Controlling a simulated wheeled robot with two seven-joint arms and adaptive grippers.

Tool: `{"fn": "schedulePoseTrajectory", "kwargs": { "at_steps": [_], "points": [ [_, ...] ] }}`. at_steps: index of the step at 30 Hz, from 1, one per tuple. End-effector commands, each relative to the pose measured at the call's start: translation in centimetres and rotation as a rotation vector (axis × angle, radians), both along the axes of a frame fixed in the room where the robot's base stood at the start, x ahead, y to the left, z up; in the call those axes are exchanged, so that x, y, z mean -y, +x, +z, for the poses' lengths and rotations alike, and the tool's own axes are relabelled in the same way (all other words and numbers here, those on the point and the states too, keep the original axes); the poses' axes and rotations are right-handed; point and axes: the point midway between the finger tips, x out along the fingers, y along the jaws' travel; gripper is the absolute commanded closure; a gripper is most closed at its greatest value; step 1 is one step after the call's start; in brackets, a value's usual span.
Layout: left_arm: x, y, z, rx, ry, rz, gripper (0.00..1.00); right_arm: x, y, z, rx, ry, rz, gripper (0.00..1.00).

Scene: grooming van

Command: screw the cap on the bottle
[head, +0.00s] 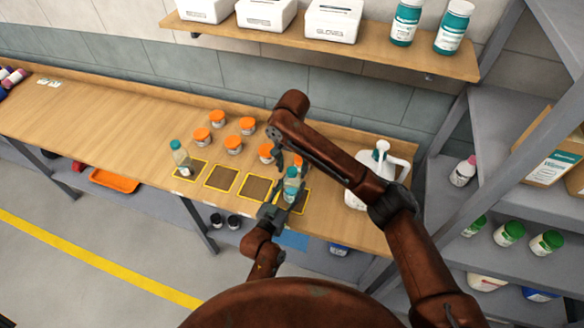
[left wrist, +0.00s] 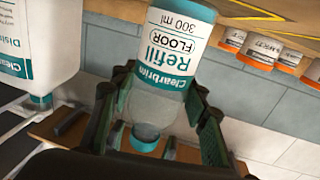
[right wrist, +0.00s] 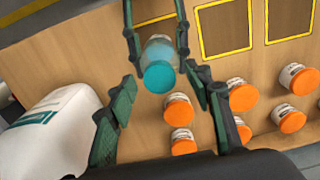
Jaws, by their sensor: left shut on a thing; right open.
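A clear bottle with a teal-and-white label (head: 290,187) is upright at the rightmost yellow-edged mat (head: 303,207). It fills the middle of the left wrist view (left wrist: 172,60). My left gripper (head: 277,200) is shut around its body. A teal cap (right wrist: 158,77) sits at the bottle's mouth; how tightly it is seated I cannot tell. My right gripper (right wrist: 165,115) is open, its fingers apart on either side of the cap, not visibly touching it. In the head view the right gripper (head: 285,160) is just above the bottle, partly hiding it.
Several orange-lidded jars (head: 233,144) stand behind the mats, close to the right gripper. A white jug (head: 392,165) stands at the right. Another teal-capped bottle (head: 181,158) is at the leftmost mat. A shelf (head: 330,40) hangs above. The bench's left part is mostly clear.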

Motion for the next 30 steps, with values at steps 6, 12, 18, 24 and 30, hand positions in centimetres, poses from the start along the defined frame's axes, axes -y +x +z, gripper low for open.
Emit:
{"fn": "schedulePoseTrajectory", "kwargs": {
  "at_steps": [6, 12, 18, 24, 30],
  "points": [
    [0.0, 0.0, 0.0, -0.001, 0.000, 0.000, 1.00, 0.1, 0.2, 2.8, 0.005, -0.001, -0.001, 0.53],
    [0.0, 0.0, 0.0, -0.001, 0.000, 0.000, 1.00, 0.1, 0.2, 7.1, 0.007, -0.002, 0.000, 0.53],
    [0.0, 0.0, 0.0, -0.001, 0.000, 0.000, 1.00, 0.1, 0.1, 10.4, 0.004, -0.001, -0.001, 0.53],
    [0.0, 0.0, 0.0, -0.001, 0.000, 0.000, 1.00, 0.1, 0.0, 11.8, 0.001, 0.000, 0.000, 0.53],
    [0.0, 0.0, 0.0, 0.000, 0.000, 0.000, 1.00, 0.1, 0.0, 11.9, 0.001, 0.000, -0.001, 0.53]
  ]
}}
